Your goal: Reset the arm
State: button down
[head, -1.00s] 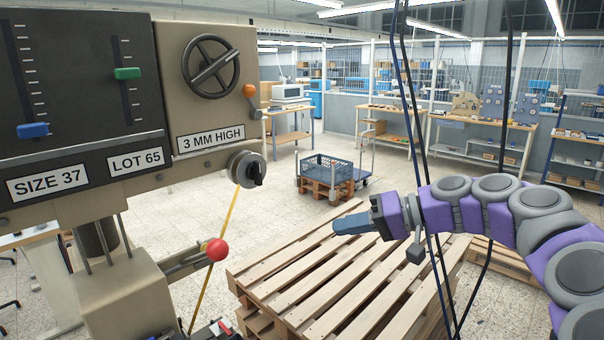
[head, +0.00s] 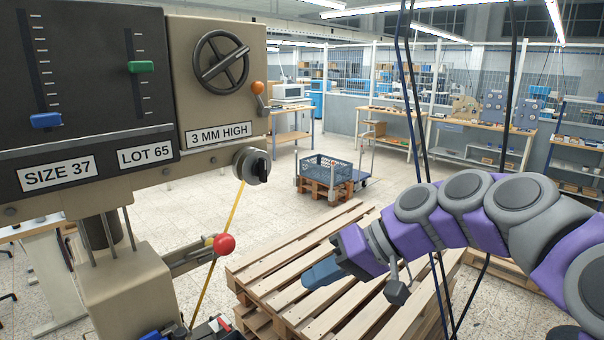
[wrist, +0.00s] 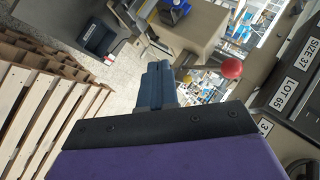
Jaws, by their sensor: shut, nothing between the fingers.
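My arm, purple and grey, reaches in from the right in the head view. My gripper (head: 322,272) has blue fingers pressed together, with nothing between them. It hangs in the air in front of the wooden pallets, pointing left and slightly down. In the wrist view my gripper (wrist: 157,72) also shows as two blue fingers side by side. The beige stamping machine (head: 222,75) stands to the left of my gripper, apart from it.
The machine carries a red ball knob (head: 224,244), a black handwheel (head: 221,62) and blue and green sliders. Stacked wooden pallets (head: 300,275) lie below my gripper. Dark cables (head: 425,150) hang close by my arm.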

jog(key=s+d+f+m+g+h, duration=0.1)
jog(key=s+d+f+h, duration=0.2)
jog(key=s+f, duration=0.3)
jog(key=s+d+f+m+g+h, duration=0.1)
jog(key=s+d+f+h, duration=0.3)
jog(key=s+f, duration=0.3)
jog(key=s+d+f+m+h, duration=0.2)
jog(key=s+d+f, duration=0.4)
jog(key=s, duration=0.8)
jog(key=shift+s+f+g+h, duration=0.2)
jog(key=shift+f+g+h, duration=0.25)
jog(key=shift+h, duration=0.35)
jog(key=shift+a, duration=0.35)
jog(key=shift+d, duration=0.15)
